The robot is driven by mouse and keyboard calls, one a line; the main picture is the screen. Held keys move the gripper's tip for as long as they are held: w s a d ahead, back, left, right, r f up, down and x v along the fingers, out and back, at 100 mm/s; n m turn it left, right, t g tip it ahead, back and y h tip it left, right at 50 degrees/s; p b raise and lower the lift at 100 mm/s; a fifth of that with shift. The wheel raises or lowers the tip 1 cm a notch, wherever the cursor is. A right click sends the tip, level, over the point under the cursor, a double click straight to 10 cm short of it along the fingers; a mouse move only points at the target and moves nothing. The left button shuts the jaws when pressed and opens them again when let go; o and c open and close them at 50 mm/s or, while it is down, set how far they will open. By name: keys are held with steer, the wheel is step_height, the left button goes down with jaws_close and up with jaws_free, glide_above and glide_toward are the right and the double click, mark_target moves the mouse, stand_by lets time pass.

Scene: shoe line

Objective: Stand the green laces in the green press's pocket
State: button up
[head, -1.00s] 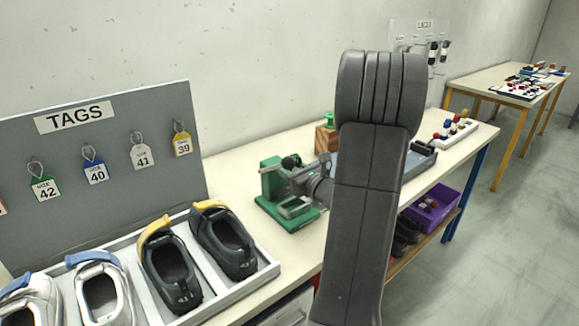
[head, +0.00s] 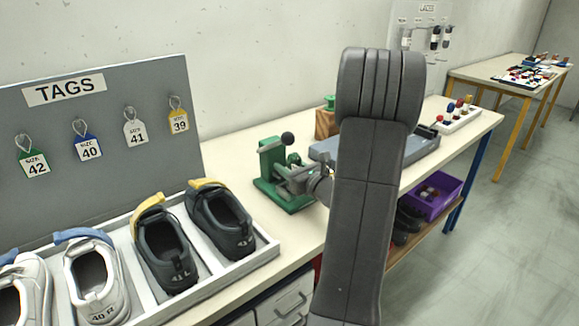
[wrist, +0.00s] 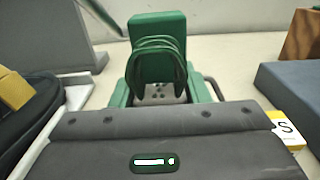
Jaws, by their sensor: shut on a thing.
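The green press (head: 270,165) stands on the bench, with a black-knobbed lever (head: 288,138) beside its upright block. In the wrist view the press (wrist: 155,22) is straight ahead. My gripper (head: 294,180) is at the press, low over its base, and is shut on the green laces. The laces (wrist: 160,43) show in the wrist view as dark green upright loops in front of the press block. Their lower end and the pocket are hidden behind my gripper's dark housing, so I cannot tell whether they are in the pocket.
A shoe tray (head: 262,258) stands left of the press, below the grey TAGS board (head: 190,100). A wooden block (head: 325,124) and a blue-grey tray (head: 424,148) lie to the right. A purple crate (head: 440,200) is on the lower shelf. My arm hides part of the bench.

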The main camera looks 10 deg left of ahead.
steer(key=o, duration=1.1)
steer(key=shift+c, duration=0.2)
steer(key=shift+s+d, duration=0.1)
steer(key=v, duration=1.3)
steer(key=shift+s+d+b, duration=0.2)
steer(key=shift+b, duration=0.1)
steer(key=shift+w, duration=0.1)
steer(key=x, duration=0.4)
steer(key=p+x, duration=0.1)
steer(key=x, duration=0.9)
steer(key=shift+r+p, duration=0.3)
steer(key=shift+r, duration=0.1)
steer(key=shift+d+r+p, duration=0.1)
steer(key=shift+r+p, duration=0.25)
steer(key=shift+r, duration=0.05)
